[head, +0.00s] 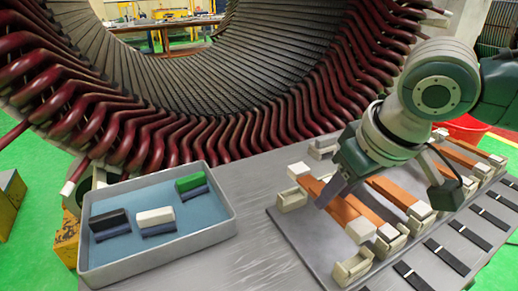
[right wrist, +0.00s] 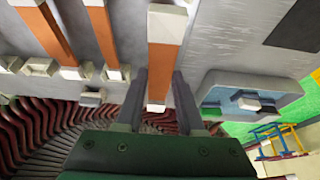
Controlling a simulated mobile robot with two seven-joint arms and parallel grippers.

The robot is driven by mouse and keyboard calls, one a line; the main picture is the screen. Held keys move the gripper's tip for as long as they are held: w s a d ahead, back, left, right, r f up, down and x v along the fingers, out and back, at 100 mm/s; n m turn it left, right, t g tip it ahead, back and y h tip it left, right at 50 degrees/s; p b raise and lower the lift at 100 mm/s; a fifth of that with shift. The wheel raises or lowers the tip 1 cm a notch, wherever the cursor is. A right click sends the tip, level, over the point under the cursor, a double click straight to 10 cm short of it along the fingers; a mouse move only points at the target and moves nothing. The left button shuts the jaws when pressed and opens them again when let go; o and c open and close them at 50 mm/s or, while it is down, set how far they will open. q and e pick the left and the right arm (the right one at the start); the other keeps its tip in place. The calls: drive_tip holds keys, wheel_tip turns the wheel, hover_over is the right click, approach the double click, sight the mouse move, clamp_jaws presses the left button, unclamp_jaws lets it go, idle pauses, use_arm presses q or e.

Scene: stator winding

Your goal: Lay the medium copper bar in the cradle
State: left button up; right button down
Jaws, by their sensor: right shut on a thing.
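My right gripper (head: 335,190) is shut on a copper bar (head: 343,207) with pale ends, at the near left of the grey fixture plate (head: 318,252). In the right wrist view the held bar (right wrist: 165,68) runs lengthwise between the two fingers (right wrist: 158,100), one on each side. Cream cradle blocks stand close to it, one at the left (head: 292,200) and one at the front (head: 352,268). The bar appears to be above the blocks; I cannot tell the exact gap. The gripper hides part of the bar. My left gripper is not in view.
Two other copper bars (head: 398,192) (head: 463,152) lie farther right in cradles. A grey tray (head: 225,232) with a blue floor holds black, white and green blocks at the left. The large stator (head: 240,110) stands behind. Black strips (head: 445,258) line the right front.

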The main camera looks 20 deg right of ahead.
drive_tip(key=shift+f+b, duration=1.4)
drive_tip(key=shift+f, duration=1.55)
drive_tip(key=c, duration=0.8)
unclamp_jaws()
drive_tip(key=o, duration=0.4)
drive_tip(key=shift+c, duration=0.2)
